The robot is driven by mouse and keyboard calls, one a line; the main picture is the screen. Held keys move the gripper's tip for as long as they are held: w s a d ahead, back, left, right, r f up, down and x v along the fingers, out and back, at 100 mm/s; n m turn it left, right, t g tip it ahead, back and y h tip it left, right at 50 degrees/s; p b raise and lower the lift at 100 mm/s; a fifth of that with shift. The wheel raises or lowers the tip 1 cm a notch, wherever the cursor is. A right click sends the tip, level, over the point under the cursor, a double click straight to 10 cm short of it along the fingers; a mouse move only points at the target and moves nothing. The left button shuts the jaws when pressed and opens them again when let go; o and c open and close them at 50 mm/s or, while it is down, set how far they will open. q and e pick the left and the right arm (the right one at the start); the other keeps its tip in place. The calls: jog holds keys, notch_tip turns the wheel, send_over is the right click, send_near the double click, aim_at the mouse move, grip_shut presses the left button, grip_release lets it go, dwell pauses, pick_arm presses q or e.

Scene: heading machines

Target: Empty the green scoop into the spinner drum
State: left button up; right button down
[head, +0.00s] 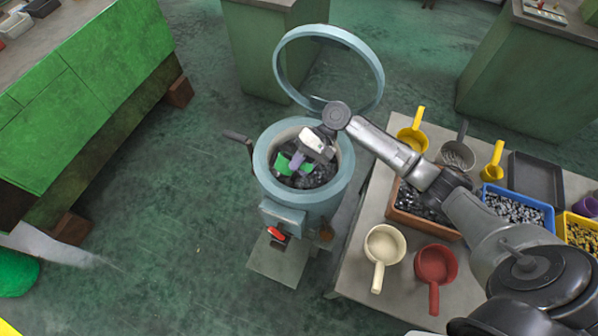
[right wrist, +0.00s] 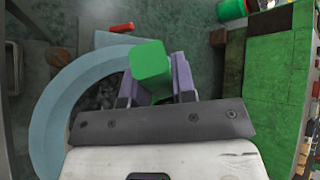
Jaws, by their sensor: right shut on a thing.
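The spinner drum (head: 263,178) is a pale blue round machine standing open in the middle of the head view. Its ring-shaped lid (head: 376,72) is tipped up behind it. Dark grey pieces (head: 318,178) lie inside the drum. My right gripper (head: 297,161) reaches down into the drum mouth, its purple fingers shut on the green scoop (head: 282,163). In the right wrist view the green scoop's handle (right wrist: 152,62) stands between the fingers (right wrist: 156,88), with the drum rim (right wrist: 55,100) to the left. The scoop's bowl and contents are mostly hidden. My left gripper is not in view.
A table (head: 347,272) right of the drum holds a cream scoop (head: 384,244), a red scoop (head: 436,264), yellow scoops, a brown bin (head: 408,212) of dark pieces, a blue bin (head: 548,222) and a yellow bin. A green bench (head: 80,90) stands left. Floor between is clear.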

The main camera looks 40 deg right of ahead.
jog(key=w+d+f+m+g+y+b, duration=0.1)
jog(key=d+y+b, duration=0.3)
jog(key=y, duration=0.3)
jog(key=shift+w+d+f+y, duration=0.3)
jog(key=shift+d+f+y, duration=0.1)
jog(key=shift+d, duration=0.4)
jog(key=shift+r, duration=0.1)
